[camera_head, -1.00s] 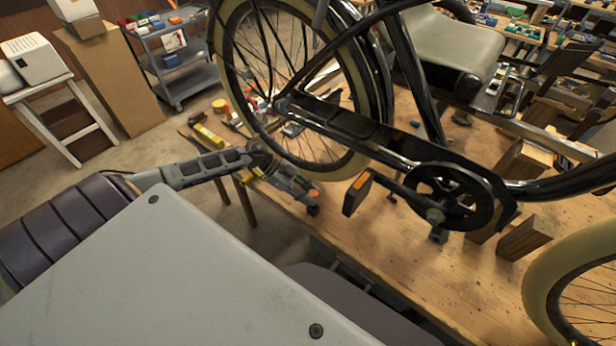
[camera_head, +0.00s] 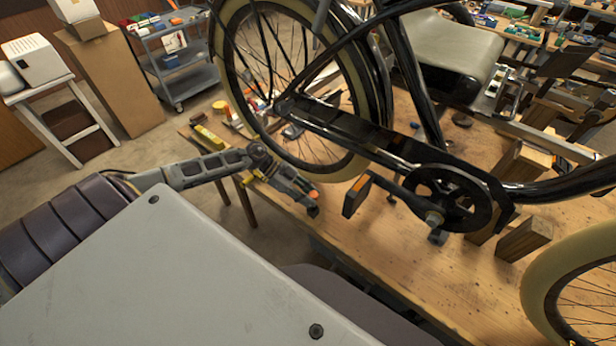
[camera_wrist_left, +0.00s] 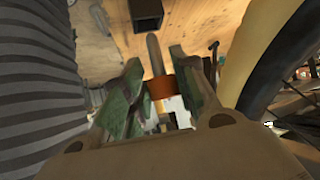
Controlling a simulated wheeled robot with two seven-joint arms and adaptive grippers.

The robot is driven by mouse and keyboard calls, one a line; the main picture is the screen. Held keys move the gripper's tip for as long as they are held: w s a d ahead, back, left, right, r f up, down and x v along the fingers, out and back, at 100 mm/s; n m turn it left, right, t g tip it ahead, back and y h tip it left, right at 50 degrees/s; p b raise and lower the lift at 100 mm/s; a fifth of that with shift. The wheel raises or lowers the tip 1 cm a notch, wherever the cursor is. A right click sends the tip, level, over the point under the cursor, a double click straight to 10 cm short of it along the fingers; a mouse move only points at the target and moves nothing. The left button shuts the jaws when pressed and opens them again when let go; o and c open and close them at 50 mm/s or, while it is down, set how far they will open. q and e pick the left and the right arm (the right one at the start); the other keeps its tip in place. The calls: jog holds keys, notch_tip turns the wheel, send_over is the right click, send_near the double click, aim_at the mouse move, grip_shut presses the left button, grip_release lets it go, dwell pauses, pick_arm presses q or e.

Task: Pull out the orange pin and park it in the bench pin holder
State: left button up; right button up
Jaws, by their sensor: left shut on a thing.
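My left gripper (camera_head: 303,193) is low over the front edge of the wooden bench, left of the trike's pedal. It is shut on the orange pin (camera_head: 314,194). In the left wrist view the pin's orange collar (camera_wrist_left: 159,88) sits between the two green-grey fingers (camera_wrist_left: 160,92), and its grey shaft points away from the gripper. A small black block (camera_head: 313,211), which looks like the pin holder, is just beyond; its dark square opening (camera_wrist_left: 146,14) shows at the top of the wrist view. I cannot tell whether the shaft tip touches it. My right gripper is out of view.
The black trike frame and its wheel (camera_head: 300,90) rise behind the gripper. The pedal (camera_head: 356,195) and crank (camera_head: 440,205) are close on the right. A yellow tool (camera_head: 208,136) lies on the bench's left end. Bare bench top (camera_head: 400,260) lies in front of the crank.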

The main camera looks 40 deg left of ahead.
pick_arm(q)
jog(key=shift+p, duration=0.65)
dwell(1.1)
jog(key=shift+f+b, duration=1.05)
jog(key=shift+f, duration=0.8)
dwell(1.1)
jog(key=o, duration=1.1)
jog(key=shift+v, duration=5.95)
jog(key=shift+a+f, duration=0.1)
jog(key=shift+s+a, duration=0.1)
